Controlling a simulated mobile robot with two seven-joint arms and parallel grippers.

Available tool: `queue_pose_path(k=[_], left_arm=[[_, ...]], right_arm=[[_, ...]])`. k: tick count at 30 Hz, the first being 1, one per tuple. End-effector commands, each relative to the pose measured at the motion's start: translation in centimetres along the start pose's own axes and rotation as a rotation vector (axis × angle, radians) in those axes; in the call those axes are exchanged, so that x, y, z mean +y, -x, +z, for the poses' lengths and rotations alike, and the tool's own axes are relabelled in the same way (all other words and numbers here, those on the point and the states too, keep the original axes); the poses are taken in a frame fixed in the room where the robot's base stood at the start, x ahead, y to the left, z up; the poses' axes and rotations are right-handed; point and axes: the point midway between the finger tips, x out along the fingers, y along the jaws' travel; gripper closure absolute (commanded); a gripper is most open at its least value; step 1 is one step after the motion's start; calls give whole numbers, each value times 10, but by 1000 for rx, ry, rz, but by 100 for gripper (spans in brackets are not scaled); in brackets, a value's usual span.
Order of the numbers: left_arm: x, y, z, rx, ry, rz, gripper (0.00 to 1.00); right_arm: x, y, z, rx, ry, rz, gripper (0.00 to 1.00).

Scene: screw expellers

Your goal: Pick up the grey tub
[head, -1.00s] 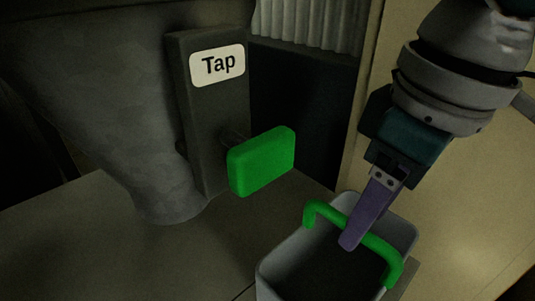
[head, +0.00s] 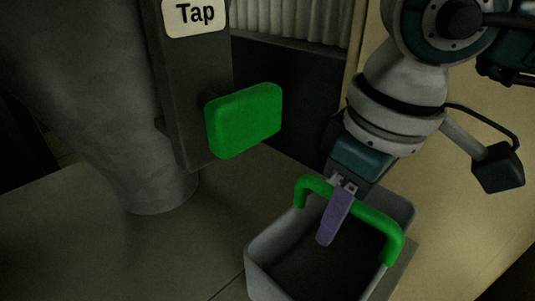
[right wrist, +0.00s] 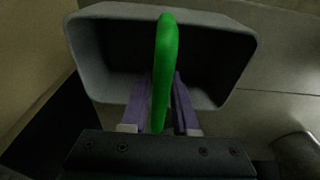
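The grey tub (head: 262,262) stands at the lower right of the head view, open at the top, with a green handle (head: 345,205) arching over it. It also shows in the right wrist view (right wrist: 90,50). My right gripper (head: 328,240) is lowered over the handle, its purple fingers pointing down into the tub. In the right wrist view the green handle (right wrist: 163,60) runs between the two fingers, with narrow gaps beside it near their bases. The right gripper looks open around the handle. My left gripper is not in view.
A dark post with a "Tap" label (head: 195,14) and a green block (head: 244,120) stands left of the tub. A grey tapered column (head: 130,130) is farther left. The flat surface (head: 130,250) left of the tub is clear.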

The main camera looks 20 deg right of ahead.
Motion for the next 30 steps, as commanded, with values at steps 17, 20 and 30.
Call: queue_pose_path(k=[17,20,30], left_arm=[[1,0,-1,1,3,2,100],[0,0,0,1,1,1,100],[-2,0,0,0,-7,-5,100]], right_arm=[[0,0,0,0,0,0,100],[0,0,0,0,0,0,100],[0,0,0,0,0,0,100]])
